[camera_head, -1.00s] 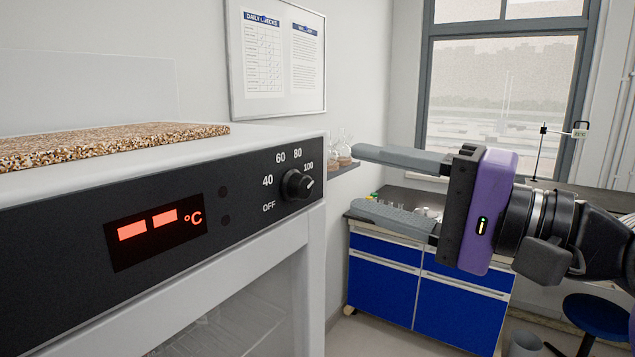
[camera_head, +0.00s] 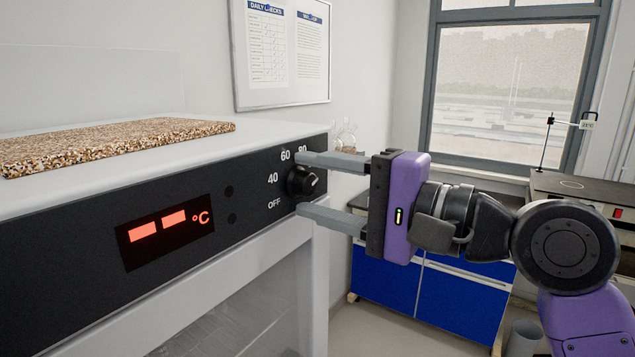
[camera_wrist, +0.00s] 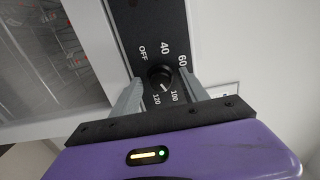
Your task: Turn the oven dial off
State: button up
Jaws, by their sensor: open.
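The black oven dial (camera_head: 302,182) is on the dark control panel (camera_head: 70,222), at the right end of the oven front. Its white mark points toward the 100 side, away from OFF, as the wrist view of the dial (camera_wrist: 159,75) shows. My gripper (camera_head: 299,185) is open, with one finger above and one below the dial. In the wrist view its fingers (camera_wrist: 160,88) stand on either side of the dial with gaps showing. I cannot tell whether the fingertips touch the panel. The upper finger hides part of the scale in the head view.
A red display (camera_head: 165,231) shows two dashes and °C. A speckled slab (camera_head: 110,143) lies on the oven top. A blue cabinet bench (camera_head: 455,303) stands behind my gripper, with glassware (camera_head: 345,138) on a small shelf. A framed notice (camera_head: 282,55) hangs on the wall.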

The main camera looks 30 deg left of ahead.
grip_shut()
